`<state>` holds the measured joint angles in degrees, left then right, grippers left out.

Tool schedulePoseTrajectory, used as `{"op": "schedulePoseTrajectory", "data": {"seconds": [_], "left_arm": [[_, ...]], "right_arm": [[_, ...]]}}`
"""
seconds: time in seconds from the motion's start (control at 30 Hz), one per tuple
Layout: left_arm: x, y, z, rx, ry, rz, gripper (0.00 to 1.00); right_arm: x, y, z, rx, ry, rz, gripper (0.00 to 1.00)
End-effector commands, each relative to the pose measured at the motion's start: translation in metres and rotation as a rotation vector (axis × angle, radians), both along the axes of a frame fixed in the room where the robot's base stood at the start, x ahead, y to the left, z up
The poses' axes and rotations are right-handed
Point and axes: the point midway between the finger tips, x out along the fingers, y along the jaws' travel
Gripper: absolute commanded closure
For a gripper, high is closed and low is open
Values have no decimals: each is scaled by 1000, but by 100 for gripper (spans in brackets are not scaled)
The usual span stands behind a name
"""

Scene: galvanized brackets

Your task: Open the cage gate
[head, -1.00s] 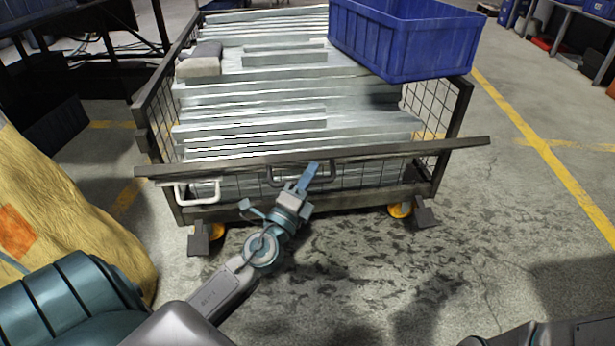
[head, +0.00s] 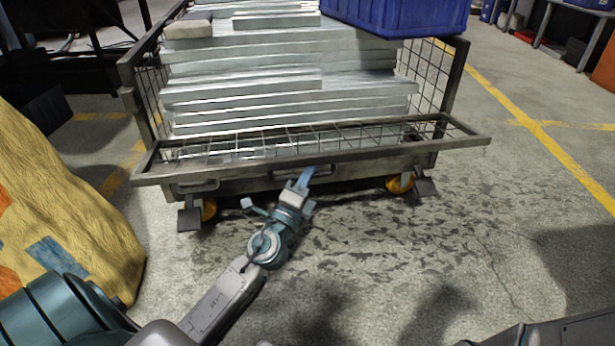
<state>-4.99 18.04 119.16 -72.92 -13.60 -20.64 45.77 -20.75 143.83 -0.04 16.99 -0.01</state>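The cage gate (head: 440,150) is the wire-mesh front panel of a metal cage trolley. It is tilted outward toward me, its top rail nearest and its mesh seen from above. A middle handle (head: 281,173) hangs under that rail, with another handle (head: 198,187) at the left. My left gripper (head: 306,177) is at the middle handle, its blue fingers narrow and together, apparently closed around the bar. The rail partly hides the fingertips. My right gripper is out of view.
Galvanized metal lengths (head: 280,52) are stacked in the cage, with a blue crate (head: 400,15) on top. A yellow bulk bag (head: 60,190) stands close at the left. The floor (head: 400,260) in front and to the right is clear.

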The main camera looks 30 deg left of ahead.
Motion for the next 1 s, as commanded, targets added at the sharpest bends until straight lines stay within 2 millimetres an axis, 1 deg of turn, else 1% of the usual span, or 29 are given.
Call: {"op": "schedulePoseTrajectory", "data": {"seconds": [0.03,0.3,0.53,0.93,0.97,1.0], "left_arm": [[-1,-2,-5,14,-13,-7,100],[0,-1,-12,49,-49,-7,100],[0,-1,-14,61,-60,-7,100],[0,-1,-14,61,-62,-8,100],[0,-1,-14,61,-62,-8,84],[0,-1,-13,61,-62,-7,78]], "right_arm": [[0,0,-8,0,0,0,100],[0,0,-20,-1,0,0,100],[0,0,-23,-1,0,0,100],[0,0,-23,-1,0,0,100],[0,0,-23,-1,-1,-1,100],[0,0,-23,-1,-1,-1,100]]}}
